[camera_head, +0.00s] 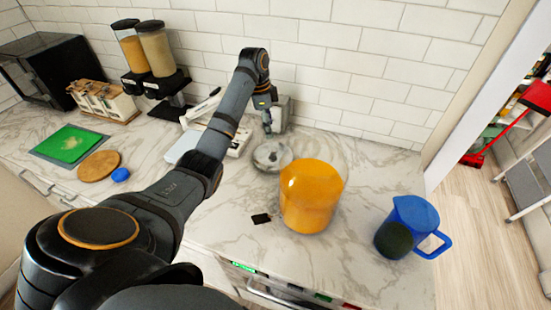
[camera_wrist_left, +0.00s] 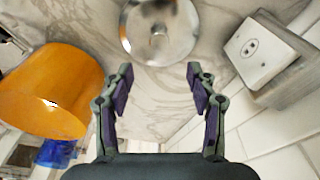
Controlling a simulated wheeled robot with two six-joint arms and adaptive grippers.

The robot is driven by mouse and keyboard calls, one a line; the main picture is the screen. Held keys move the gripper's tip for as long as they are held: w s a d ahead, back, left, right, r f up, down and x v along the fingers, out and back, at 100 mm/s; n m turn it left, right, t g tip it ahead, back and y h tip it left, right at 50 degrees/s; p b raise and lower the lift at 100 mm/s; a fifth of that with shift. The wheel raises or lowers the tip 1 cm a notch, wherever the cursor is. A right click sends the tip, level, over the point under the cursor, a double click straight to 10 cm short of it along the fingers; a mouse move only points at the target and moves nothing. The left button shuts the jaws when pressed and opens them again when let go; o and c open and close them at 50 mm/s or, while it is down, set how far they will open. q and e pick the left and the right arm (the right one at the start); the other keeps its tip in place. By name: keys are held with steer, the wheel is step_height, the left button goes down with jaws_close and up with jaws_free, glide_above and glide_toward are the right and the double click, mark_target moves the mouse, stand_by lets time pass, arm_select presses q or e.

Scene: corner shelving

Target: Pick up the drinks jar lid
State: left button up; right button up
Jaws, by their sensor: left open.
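The drinks jar lid (camera_head: 272,155) is a round, shiny, clear-grey disc with a small knob, lying on the marble counter behind and left of the orange jar (camera_head: 311,198). My left gripper (camera_head: 267,122) is above the lid, near the tiled wall. In the left wrist view the lid (camera_wrist_left: 159,30) lies beyond my open fingertips (camera_wrist_left: 160,78), roughly centred between them and apart from them. Nothing is between the fingers. The orange jar (camera_wrist_left: 52,92) is at the left of that view. My right gripper does not show.
A blue pitcher (camera_head: 406,228) stands right of the orange jar. A small black object (camera_head: 261,218) lies left of the jar. A wall socket (camera_wrist_left: 255,50) is close to the gripper. Grain dispensers (camera_head: 156,50) and a green board (camera_head: 70,144) are at left.

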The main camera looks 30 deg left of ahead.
arm_select(q)
steer(key=p, duration=0.1)
glide_above(272, 149)
steer(key=f, duration=0.4)
steer(key=shift+s+a+f, duration=0.2)
steer(key=shift+s+a, duration=0.05)
steer(key=shift+w+f, duration=0.15)
steer(key=shift+f, duration=0.2)
steer(key=shift+f+p, duration=0.35)
steer(key=shift+p, duration=0.25)
steer(key=f, duration=0.2)
steer(key=f+p, duration=0.1)
steer(key=f, duration=0.1)
steer(key=shift+w+d, duration=0.1)
steer(key=shift+d, duration=0.1)
steer(key=shift+f, duration=0.2)
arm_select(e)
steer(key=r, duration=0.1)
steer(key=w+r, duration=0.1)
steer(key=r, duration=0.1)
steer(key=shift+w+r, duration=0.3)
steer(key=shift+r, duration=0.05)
arm_select(q)
jaws_close()
